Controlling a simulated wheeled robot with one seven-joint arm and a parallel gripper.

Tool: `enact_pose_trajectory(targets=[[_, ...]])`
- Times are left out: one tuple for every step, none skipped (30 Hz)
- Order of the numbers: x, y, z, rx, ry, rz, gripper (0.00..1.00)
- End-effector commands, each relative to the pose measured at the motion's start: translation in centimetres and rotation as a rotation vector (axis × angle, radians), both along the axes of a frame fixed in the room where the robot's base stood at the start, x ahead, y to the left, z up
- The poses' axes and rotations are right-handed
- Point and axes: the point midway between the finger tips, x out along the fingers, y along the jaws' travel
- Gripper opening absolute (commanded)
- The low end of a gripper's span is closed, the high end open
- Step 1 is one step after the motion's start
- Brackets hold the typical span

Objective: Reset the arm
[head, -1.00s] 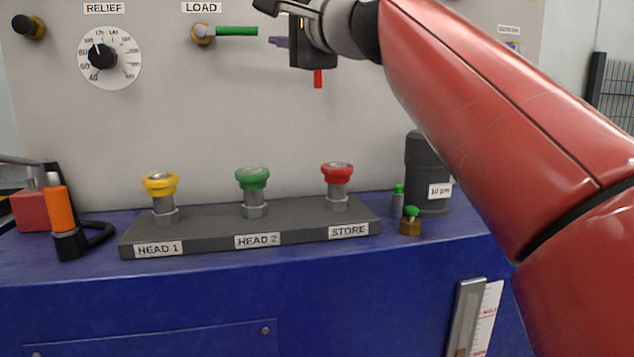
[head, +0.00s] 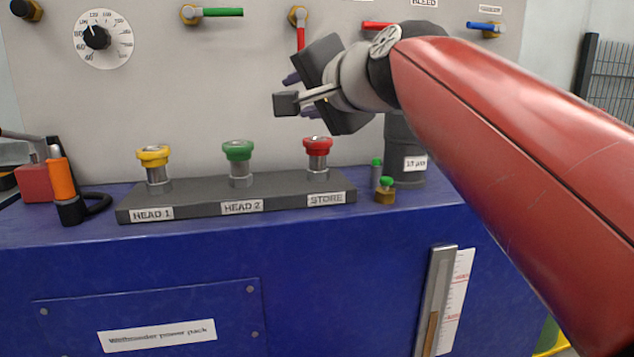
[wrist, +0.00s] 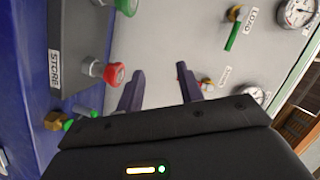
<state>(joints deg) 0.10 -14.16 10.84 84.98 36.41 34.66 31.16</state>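My gripper (head: 298,96) is at the upper middle of the head view, in front of the grey panel and above the red STORE coupling (head: 317,146). Its purple fingers are partly hidden by its own body there. In the wrist view my gripper (wrist: 160,86) has its two fingers spread, with only the panel behind the gap. It is open and empty, apart from the couplings. My red arm reaches in from the right side of the head view.
A block (head: 235,198) carries yellow (head: 154,155), green (head: 237,150) and red couplings. Lever valves with green (head: 222,12), red (head: 301,38) and blue (head: 484,26) handles stick out of the panel. A dark filter (head: 404,150) and an orange-handled tool (head: 61,180) stand on the blue cabinet (head: 330,232).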

Motion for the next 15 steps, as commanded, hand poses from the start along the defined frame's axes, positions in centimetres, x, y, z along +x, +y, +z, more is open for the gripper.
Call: enact_pose_trajectory(targets=[[-0.7, -0.7, -2.0, -0.062, 0.019, -0.009, 0.37], [-1.0, -1.2, -3.3, -0.105, 0.032, -0.015, 0.37], [-1.6, -2.0, -5.2, -0.165, 0.052, -0.019, 0.37], [-2.2, -2.7, -6.7, -0.214, 0.068, -0.023, 0.37], [-2.8, -3.4, -8.4, -0.266, 0.086, -0.025, 0.37], [-3.8, -4.5, -10.8, -0.342, 0.115, -0.026, 0.37], [-4.6, -5.4, -12.8, -0.399, 0.139, -0.025, 0.37], [-5.5, -6.3, -14.7, -0.456, 0.163, -0.02, 0.37], [-6.8, -7.6, -17.3, -0.531, 0.197, -0.012, 0.37], [-7.8, -8.5, -19.2, -0.584, 0.222, -0.005, 0.37], [-8.8, -9.3, -21.1, -0.636, 0.249, 0.006, 0.37], [-10.3, -10.5, -23.5, -0.701, 0.284, 0.022, 0.37], [-11.3, -11.3, -25.3, -0.748, 0.31, 0.036, 0.37], [-12.5, -12.1, -27.0, -0.791, 0.336, 0.052, 0.37], [-13.9, -13.1, -29.1, -0.845, 0.368, 0.073, 0.37]])
